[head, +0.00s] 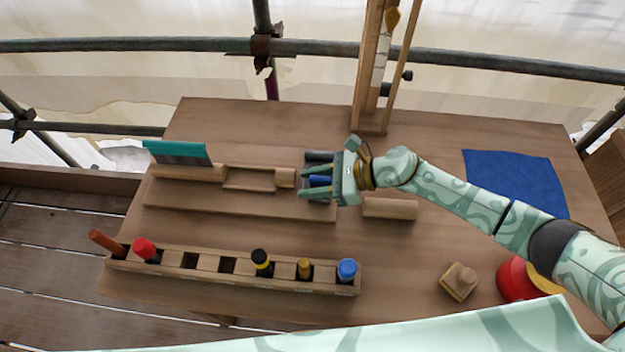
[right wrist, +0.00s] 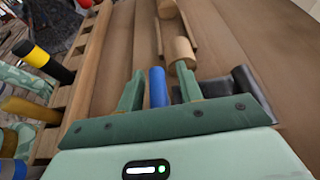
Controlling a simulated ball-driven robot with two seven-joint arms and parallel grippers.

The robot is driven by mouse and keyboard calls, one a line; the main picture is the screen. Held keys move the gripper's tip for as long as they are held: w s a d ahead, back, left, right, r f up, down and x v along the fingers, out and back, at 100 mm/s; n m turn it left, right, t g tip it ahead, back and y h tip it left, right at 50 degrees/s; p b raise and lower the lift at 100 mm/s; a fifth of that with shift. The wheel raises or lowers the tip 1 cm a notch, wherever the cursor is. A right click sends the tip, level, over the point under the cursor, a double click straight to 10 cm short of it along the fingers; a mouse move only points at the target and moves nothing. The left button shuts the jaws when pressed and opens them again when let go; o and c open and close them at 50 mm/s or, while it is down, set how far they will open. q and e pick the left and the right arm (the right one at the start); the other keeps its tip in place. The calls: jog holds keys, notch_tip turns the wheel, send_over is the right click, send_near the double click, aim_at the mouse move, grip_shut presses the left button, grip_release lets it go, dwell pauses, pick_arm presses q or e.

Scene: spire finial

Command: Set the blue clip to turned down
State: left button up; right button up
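The blue clip (head: 320,181) looks like a short blue bar near the right end of the long wooden fixture on the table. My right gripper (head: 306,183) is at it, its two green fingers on either side. In the right wrist view the blue clip (right wrist: 157,88) stands between the fingertips (right wrist: 160,88), with a visible gap to each finger, so the gripper looks open around it. My gripper partly hides the clip's lower part, and I cannot tell its exact angle. My left gripper is not in view.
A dark grey piece (head: 318,156) lies close beside the right gripper. A wooden rack (head: 210,264) with several coloured-top tools runs along the front. A wooden cylinder (head: 390,208), a blue cloth (head: 515,182) and a wooden block (head: 459,281) lie to the right. A tall wooden frame (head: 370,120) stands behind.

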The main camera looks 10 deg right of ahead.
grip_shut()
jog(key=shift+w, duration=0.1)
jog(key=m+g+b, duration=0.1)
jog(key=b, duration=0.1)
jog(key=w+m+b, duration=0.1)
jog(key=b, duration=0.1)
jog(key=shift+w+d+f+m+g+y, duration=0.15)
jog(key=shift+f+m+g+y, duration=0.15)
jog(key=shift+f+g, duration=0.1)
jog(key=shift+w+d+m+g+y+b, duration=0.1)
jog(key=shift+w+m+g+y+b, duration=0.25)
jog(key=shift+m+g+b, duration=0.65)
jog(key=shift+w+t+b, duration=0.1)
jog(key=shift+t+b, duration=0.2)
jog(key=shift+b, duration=0.15)
grip_release()
